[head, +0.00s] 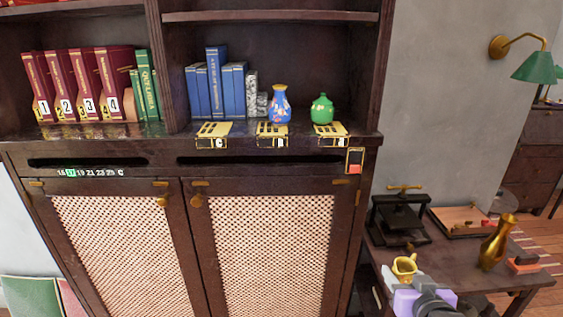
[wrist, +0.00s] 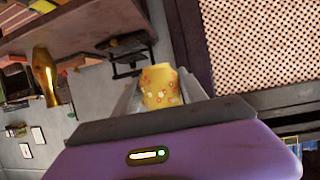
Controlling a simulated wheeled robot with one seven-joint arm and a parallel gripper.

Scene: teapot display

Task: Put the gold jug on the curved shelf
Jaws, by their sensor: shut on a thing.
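A small gold jug (head: 404,267) with a handle is in my gripper (head: 409,283), low in front of the side table at the right. In the wrist view the jug (wrist: 160,86) is yellow with small red and white flowers, and it sits between the two fingers (wrist: 158,98). My gripper is shut on it. The dark cabinet's shelf ledge (head: 165,130) is up and to the left of my gripper. Whether this is the curved shelf I cannot tell; its edge looks straight from here.
On the ledge stand a blue vase (head: 279,105), a green pot (head: 322,109), blue books (head: 225,85) and red books (head: 88,80), with brass plates in front. The side table (head: 455,262) holds a tall gold vase (head: 497,243) and a black press (head: 401,218). A green lamp (head: 540,67) juts from the wall.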

